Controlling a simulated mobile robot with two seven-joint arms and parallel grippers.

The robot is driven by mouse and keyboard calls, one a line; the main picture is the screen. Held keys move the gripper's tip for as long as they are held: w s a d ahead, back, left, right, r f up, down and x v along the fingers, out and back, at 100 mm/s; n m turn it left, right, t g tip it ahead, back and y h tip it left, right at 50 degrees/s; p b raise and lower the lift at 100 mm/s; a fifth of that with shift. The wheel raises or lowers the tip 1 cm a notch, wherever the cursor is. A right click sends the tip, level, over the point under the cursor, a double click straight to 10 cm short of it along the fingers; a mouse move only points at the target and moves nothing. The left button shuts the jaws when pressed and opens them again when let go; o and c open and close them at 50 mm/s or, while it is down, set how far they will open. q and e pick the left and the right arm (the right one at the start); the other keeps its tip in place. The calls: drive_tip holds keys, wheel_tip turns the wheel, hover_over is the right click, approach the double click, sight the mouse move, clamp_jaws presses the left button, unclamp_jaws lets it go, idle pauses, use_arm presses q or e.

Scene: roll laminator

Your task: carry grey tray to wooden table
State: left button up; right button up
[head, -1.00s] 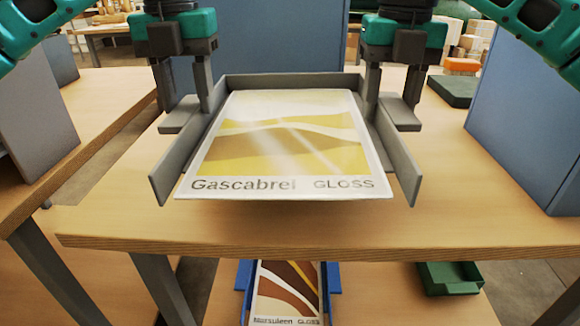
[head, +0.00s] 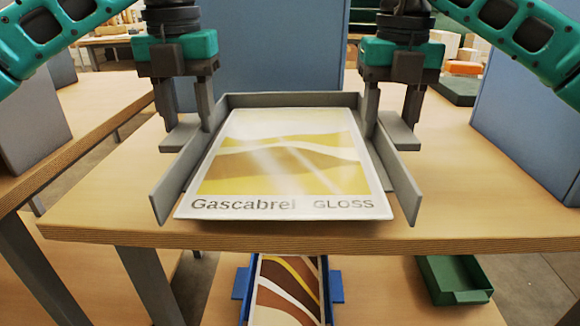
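The grey tray (head: 168,190) is in the middle of the head view, level, with a printed sheet marked "Gascabrel GLOSS" (head: 285,160) lying in it. It is over the front part of a wooden table (head: 90,210). I cannot tell whether its underside touches the tabletop. My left gripper (head: 188,122) is at the tray's left side, its fingers around the side grip. My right gripper (head: 390,122) is at the right side in the same way. The finger contact is partly hidden.
A blue panel (head: 530,110) stands at the right, and another (head: 270,50) stands behind the tray. Another wooden table (head: 95,110) is at the left. Below, a blue tray (head: 336,285) holds another printed sheet, with a green bin (head: 455,280) beside it.

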use_arm(q)
drive_tip(key=o, duration=0.4)
drive_tip(key=shift+a, duration=0.1)
use_arm(e)
drive_tip(key=o, duration=0.5)
drive_tip(key=shift+d+r, duration=0.1)
drive_tip(key=shift+c, duration=0.2)
use_arm(q)
drive_tip(key=shift+o, duration=0.2)
drive_tip(key=shift+r, duration=0.1)
wheel_tip(320, 180, up, 12)
use_arm(e)
wheel_tip(320, 180, up, 12)
